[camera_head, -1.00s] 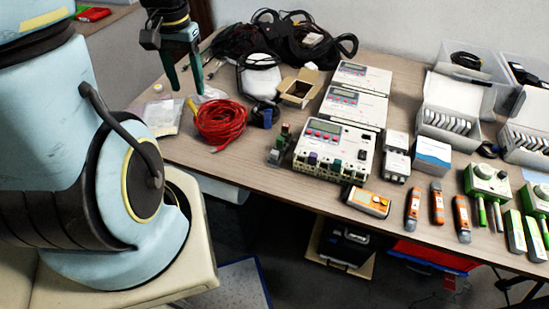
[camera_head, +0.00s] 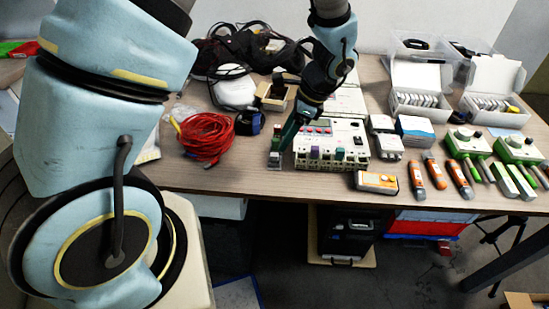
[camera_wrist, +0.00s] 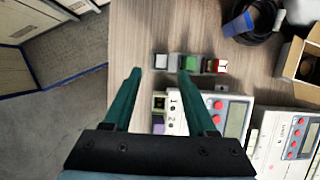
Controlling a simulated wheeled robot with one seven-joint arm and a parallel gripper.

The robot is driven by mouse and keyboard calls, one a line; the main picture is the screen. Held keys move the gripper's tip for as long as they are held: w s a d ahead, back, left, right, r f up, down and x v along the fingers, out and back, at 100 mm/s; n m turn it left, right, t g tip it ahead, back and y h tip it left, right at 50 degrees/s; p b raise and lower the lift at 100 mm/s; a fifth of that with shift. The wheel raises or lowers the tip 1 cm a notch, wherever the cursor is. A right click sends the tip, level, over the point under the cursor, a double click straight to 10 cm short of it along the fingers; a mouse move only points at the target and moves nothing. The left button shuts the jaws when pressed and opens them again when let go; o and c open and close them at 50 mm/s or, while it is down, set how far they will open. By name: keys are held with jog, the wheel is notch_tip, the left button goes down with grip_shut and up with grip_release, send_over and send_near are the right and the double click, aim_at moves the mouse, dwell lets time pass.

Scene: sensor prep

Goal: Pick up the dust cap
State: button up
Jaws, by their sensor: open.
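A row of small block-like pieces lies on the table at the left of the white meter box. In the wrist view these are a grey-white piece (camera_wrist: 161,62), a green one (camera_wrist: 190,63) and a red one (camera_wrist: 215,66). I cannot tell for sure which is the dust cap. My gripper (camera_wrist: 160,74) is open and empty, its green fingers pointing down at the row. The grey-white piece shows between the fingertips, slightly beyond them. In the head view my gripper (camera_head: 282,147) hides part of the row; the grey-white piece (camera_head: 274,159) shows below it.
The white meter box (camera_head: 330,160) stands close at the right of my gripper. An open cardboard box (camera_head: 273,97) is behind. The table's front edge is near.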

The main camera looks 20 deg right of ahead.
aim_at(275, 154)
jog(key=shift+p+x, duration=1)
jog(key=shift+x, duration=2.45)
jog(key=shift+d+f, duration=0.1)
jog(key=shift+d, duration=0.1)
grip_shut()
